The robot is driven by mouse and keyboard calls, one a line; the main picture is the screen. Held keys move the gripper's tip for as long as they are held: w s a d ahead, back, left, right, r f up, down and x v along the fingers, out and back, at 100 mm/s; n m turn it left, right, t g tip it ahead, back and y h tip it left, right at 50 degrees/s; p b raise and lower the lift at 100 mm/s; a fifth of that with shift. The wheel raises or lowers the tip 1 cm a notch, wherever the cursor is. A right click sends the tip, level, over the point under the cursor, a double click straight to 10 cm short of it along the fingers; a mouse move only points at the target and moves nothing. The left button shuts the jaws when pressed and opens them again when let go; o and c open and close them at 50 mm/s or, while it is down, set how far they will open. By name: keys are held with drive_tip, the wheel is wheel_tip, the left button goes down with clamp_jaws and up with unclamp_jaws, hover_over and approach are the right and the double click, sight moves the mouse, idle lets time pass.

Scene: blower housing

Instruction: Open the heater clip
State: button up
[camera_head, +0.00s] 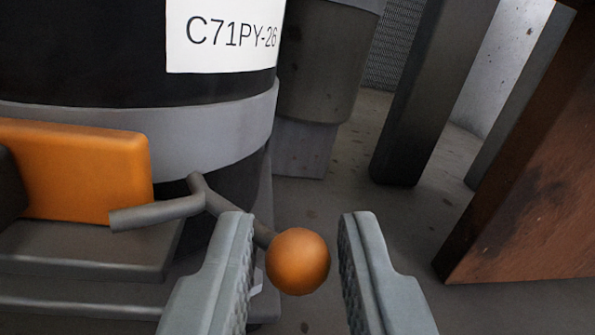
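The heater clip appears to be the grey bent rod (160,212) with a lever ending in an orange ball knob (298,261), in front of a black cylinder. The lever runs from the rod's bend down and right to the knob. My gripper (297,235) is open, with one finger left of the knob and the other right of it. The knob shows between the fingers, nearer the left one, with a clear gap to the right one. Whether the left finger touches it I cannot tell. The left finger hides part of the area below the lever.
The black cylinder (90,50) has a grey band and a white label (222,36) reading C71PY-26. An orange block (80,170) sits on a grey ledge (80,250) at left. A dark post (430,95) and rusty panel (530,160) stand right. Floor shows between them.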

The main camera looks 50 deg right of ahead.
drive_tip(key=shift+x, duration=0.8)
drive_tip(key=shift+c, duration=0.3)
clamp_jaws()
drive_tip(key=shift+d, duration=0.1)
drive_tip(key=shift+w+d+n+t+y, duration=0.3)
drive_tip(key=shift+d+n+t+y, duration=0.35)
drive_tip(key=shift+n+y, duration=1)
drive_tip(key=shift+w+d+n+t+y, duration=0.35)
drive_tip(key=shift+n+t+y, duration=0.6)
drive_tip(key=shift+y, duration=1.35)
drive_tip(key=shift+w+d+n+t+y, duration=0.3)
drive_tip(key=shift+d+n+t+y, duration=0.25)
drive_tip(key=shift+n+y, duration=1.2)
drive_tip(key=shift+y, duration=0.4)
